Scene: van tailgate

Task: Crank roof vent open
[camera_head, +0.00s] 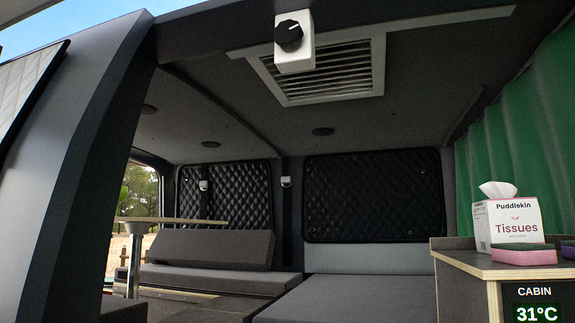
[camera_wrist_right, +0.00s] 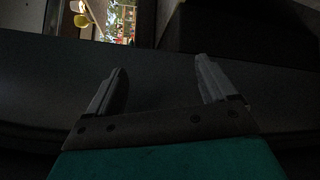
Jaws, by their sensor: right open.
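The roof vent (camera_head: 322,72) is a pale slatted grille in a frame on the dark ceiling, at the top of the head view. A white box with a round black knob (camera_head: 288,33) hangs in front of the vent's upper left part. The knob has a light mark on it. My right gripper (camera_wrist_right: 160,75) shows in the right wrist view with its two grey fingers apart and nothing between them. It is over a dark surface, and neither vent nor knob shows there. No gripper is in the head view, and my left gripper is not seen.
A wooden-topped counter (camera_head: 470,264) at right carries a tissue box (camera_head: 508,222) and a pink sponge (camera_head: 523,255). A cabin display (camera_head: 537,305) reads 31°C. Green curtains (camera_head: 520,130) line the right side. The van's dark pillar (camera_head: 95,150) stands at left. Grey cushions (camera_head: 350,298) lie inside.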

